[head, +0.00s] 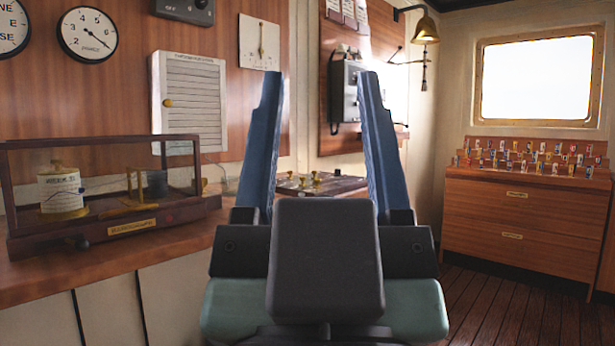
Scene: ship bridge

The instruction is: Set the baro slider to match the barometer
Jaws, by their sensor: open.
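My gripper (319,80) is in the middle of the view, its two blue fingers upright, wide apart and empty. It touches nothing that I can see. A glass-sided wooden case (124,226) with a paper drum (62,192) and a brass mechanism stands on the counter at left; it looks like a recording barometer, but its nameplate is unreadable. A round white dial (88,33) with numbers and a black pointer hangs above; its small label is unreadable. I cannot make out which thing is the baro slider.
The wooden counter (110,262) runs along the left wall. A panel with brass knobs (318,184) lies beyond my gripper, partly hidden. A drawer chest (525,215) with colourful flags stands right. The floor (505,310) before it is clear.

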